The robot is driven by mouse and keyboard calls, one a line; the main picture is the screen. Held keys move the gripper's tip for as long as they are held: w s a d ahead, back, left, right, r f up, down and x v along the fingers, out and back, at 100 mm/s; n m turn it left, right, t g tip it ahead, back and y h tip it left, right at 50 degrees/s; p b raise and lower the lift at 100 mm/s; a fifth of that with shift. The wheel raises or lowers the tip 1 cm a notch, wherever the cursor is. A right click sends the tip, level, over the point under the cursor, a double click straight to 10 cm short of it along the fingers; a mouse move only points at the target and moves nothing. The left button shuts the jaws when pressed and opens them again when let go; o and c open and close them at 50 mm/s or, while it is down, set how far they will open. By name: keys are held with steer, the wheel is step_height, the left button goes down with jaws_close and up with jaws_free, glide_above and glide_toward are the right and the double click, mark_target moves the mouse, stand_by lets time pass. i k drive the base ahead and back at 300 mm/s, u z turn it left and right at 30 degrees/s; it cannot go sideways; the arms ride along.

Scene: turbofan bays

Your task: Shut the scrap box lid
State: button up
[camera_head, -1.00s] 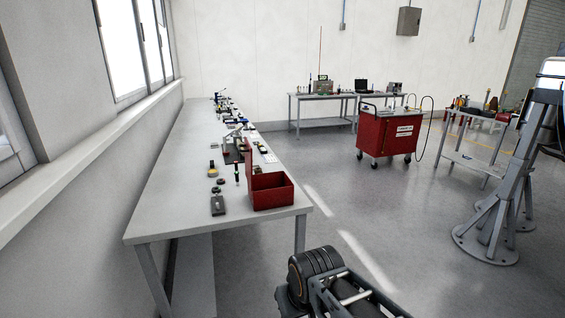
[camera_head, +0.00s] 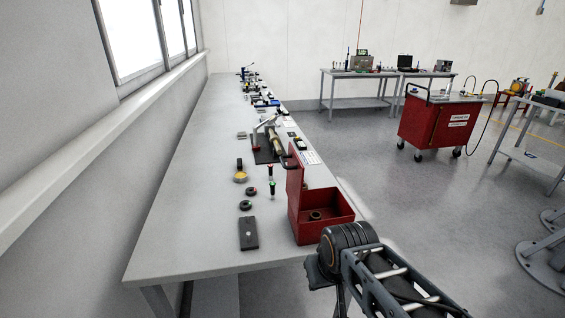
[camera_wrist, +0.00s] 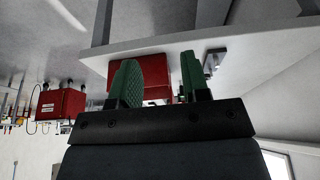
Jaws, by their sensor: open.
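The red scrap box (camera_head: 332,228) stands at the near right corner of the long bench. Its lid (camera_head: 294,195) stands upright along the box's left side, so the box is open. A small dark ring-shaped part (camera_head: 315,215) lies inside it. In the wrist view, which is upside down, the red box (camera_wrist: 154,88) shows beyond my gripper (camera_wrist: 162,82). The two green fingers are apart with nothing between them, and the box is some distance off. The gripper itself does not show in the head view; only my arm does, in front of the box.
The bench (camera_head: 190,225) carries a dark block (camera_head: 248,233), a yellow-and-black item (camera_head: 240,175), red and green small parts and a clamp-like tool (camera_head: 275,140) close to the lid. A red cart (camera_head: 440,125) stands back right.

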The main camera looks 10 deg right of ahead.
mark_target(295, 171)
steer(key=i, duration=0.45)
steer(key=u, duration=0.4)
steer(key=k, duration=0.55)
steer(key=u, duration=1.2)
steer(key=i, duration=1.05)
steer(key=z, duration=0.4)
